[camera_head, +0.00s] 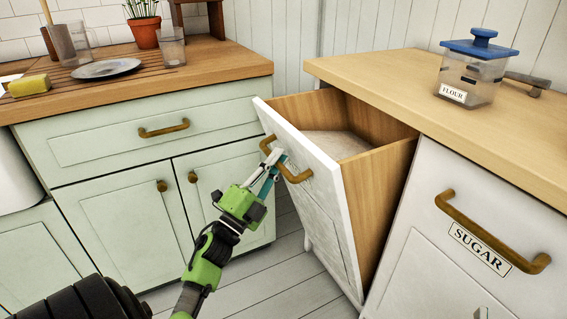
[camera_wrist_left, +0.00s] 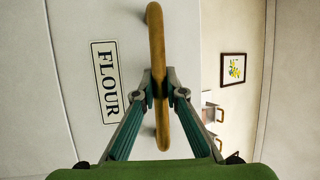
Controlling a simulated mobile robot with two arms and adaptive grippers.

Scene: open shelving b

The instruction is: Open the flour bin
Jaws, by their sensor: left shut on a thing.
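The flour bin (camera_head: 335,215) is a white tilt-out bin with wooden sides, tipped outward from the counter at the middle of the head view. Pale flour (camera_head: 338,145) shows inside it. My left gripper (camera_head: 279,164) is shut on the bin's brass handle (camera_head: 296,177). In the left wrist view, my left gripper's two fingers (camera_wrist_left: 159,88) close on the handle (camera_wrist_left: 156,40) from both sides. The FLOUR label (camera_wrist_left: 105,82) is on the bin front beside the handle in that view. My right gripper is not in view.
A SUGAR bin (camera_head: 470,235) with a brass handle is shut at the right. A blue-lidded FLOUR jar (camera_head: 471,73) stands on the right counter (camera_head: 400,75). Green cabinets (camera_head: 115,215) stand at the left. Open floor (camera_head: 255,275) lies below the tilted bin.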

